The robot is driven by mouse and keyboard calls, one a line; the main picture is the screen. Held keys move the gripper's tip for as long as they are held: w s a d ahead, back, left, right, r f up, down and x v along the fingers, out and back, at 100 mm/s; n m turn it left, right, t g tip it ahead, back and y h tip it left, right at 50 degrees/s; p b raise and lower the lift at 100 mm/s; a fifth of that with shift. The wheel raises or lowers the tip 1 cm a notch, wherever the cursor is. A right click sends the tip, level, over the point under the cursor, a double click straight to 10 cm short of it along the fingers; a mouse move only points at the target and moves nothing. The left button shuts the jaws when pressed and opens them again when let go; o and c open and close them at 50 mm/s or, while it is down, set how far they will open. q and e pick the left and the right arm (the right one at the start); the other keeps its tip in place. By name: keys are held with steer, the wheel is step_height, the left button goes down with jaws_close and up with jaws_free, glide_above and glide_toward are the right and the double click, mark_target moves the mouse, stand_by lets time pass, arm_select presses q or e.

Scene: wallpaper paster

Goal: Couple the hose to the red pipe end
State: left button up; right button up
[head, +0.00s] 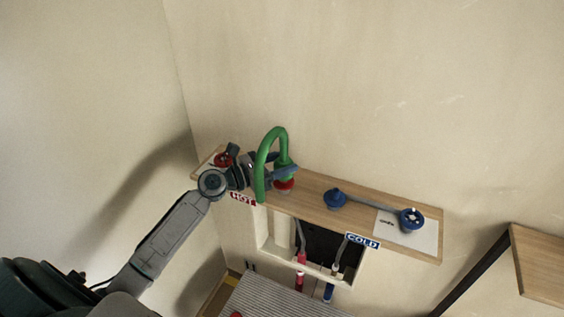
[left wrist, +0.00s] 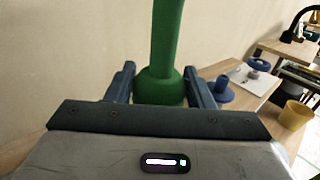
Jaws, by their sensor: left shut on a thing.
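The green hose (head: 275,132) arches up and over, with one end hanging down at the left in the head view. My left gripper (head: 284,171) is shut on the hose's other, wider end, which points down. In the left wrist view the green collar (left wrist: 160,88) sits between the two fingers. The red pipe end (head: 285,185) stands on the wooden shelf directly below the held end. I cannot tell whether the two touch or how far they overlap. The red pipe end is hidden in the left wrist view. My right gripper is not in view.
The wooden shelf (head: 310,190) carries a blue pipe end (head: 335,199) and a blue valve wheel (head: 411,218) on a white sheet. A red valve wheel (head: 223,159) is at the left. HOT (head: 242,198) and COLD (head: 362,241) signs mark the front. A yellow cup (left wrist: 295,114) stands farther right.

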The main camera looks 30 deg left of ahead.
arm_select(q)
steer(key=shift+f+b, duration=0.75)
steer(key=shift+f, duration=0.5)
steer(key=o, duration=1.4)
steer(key=shift+s, duration=0.1)
